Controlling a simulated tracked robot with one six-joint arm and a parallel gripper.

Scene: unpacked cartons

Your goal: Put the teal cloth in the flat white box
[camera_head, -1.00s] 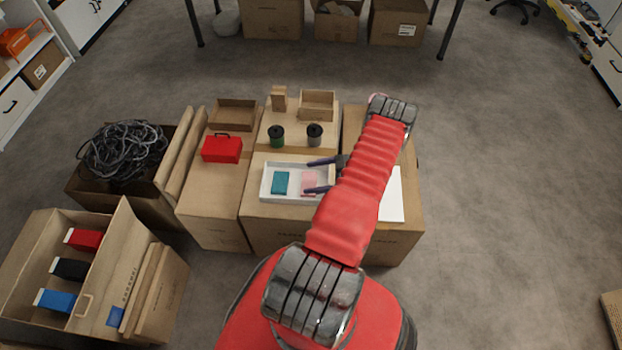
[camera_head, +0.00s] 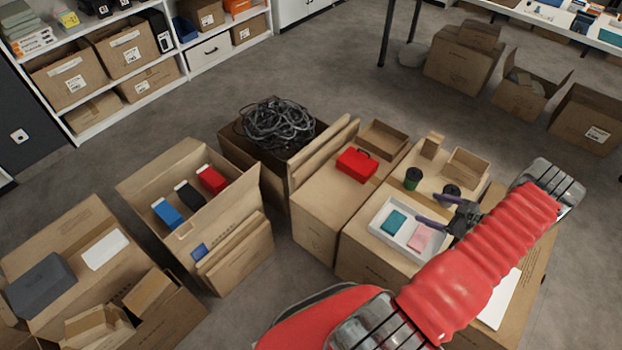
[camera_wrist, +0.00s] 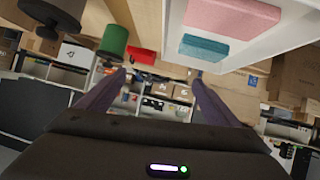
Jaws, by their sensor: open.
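The teal cloth (camera_head: 395,223) lies folded in the flat white box (camera_head: 389,241), beside a folded pink cloth (camera_head: 421,237). The box rests on a carton top. My gripper (camera_head: 427,208) is open and empty at the box's far right side, its fingers pointing left over or near the rim. In the wrist view my gripper (camera_wrist: 158,77) has its fingers spread with nothing between them. The teal cloth (camera_wrist: 204,48) and the box wall (camera_wrist: 278,38) show there at upper right, apart from the fingers. My arm hides part of the carton top.
Green (camera_head: 413,178) and dark (camera_head: 452,190) spools stand behind the box. A red toolbox (camera_head: 357,165) sits on the carton to the left. A white flat sheet (camera_head: 499,303) lies beyond my arm. Open cartons stand at left, one holding cables (camera_head: 277,126). Grey floor lies around them.

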